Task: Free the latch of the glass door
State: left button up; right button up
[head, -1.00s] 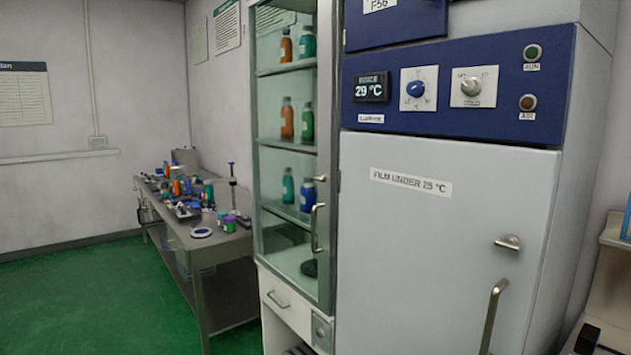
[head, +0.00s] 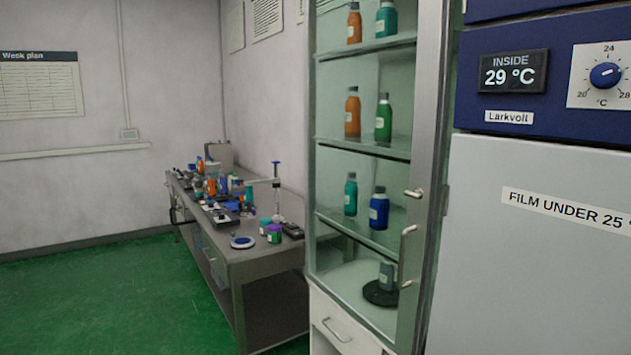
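The glass door (head: 357,171) belongs to a tall narrow cabinet in the middle right of the head view and looks closed. A small metal latch knob (head: 413,193) sits on the right side of its frame. A long vertical metal handle (head: 407,256) is just below the knob. Whether the latch is turned is too small to tell. Behind the glass are shelves with orange, green, teal and blue bottles, and a grey-green bottle (head: 387,275) on a dark round base at the bottom. Neither of my grippers is in view.
A white cabinet with a blue panel (head: 552,80), showing 29 °C, stands close at the right. A drawer (head: 337,328) is under the glass door. A cluttered metal table (head: 262,262) stands left of it. Green floor (head: 95,295) at the left is clear.

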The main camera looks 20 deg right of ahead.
aim_at(417, 195)
jog(key=i+j+u, duration=0.1)
jog(key=i, duration=1.15)
jog(key=i+z, duration=0.35)
jog(key=i+j+z, duration=0.1)
jog(key=z, duration=0.25)
jog(key=i+j+z, duration=0.2)
jog(key=z, duration=0.2)
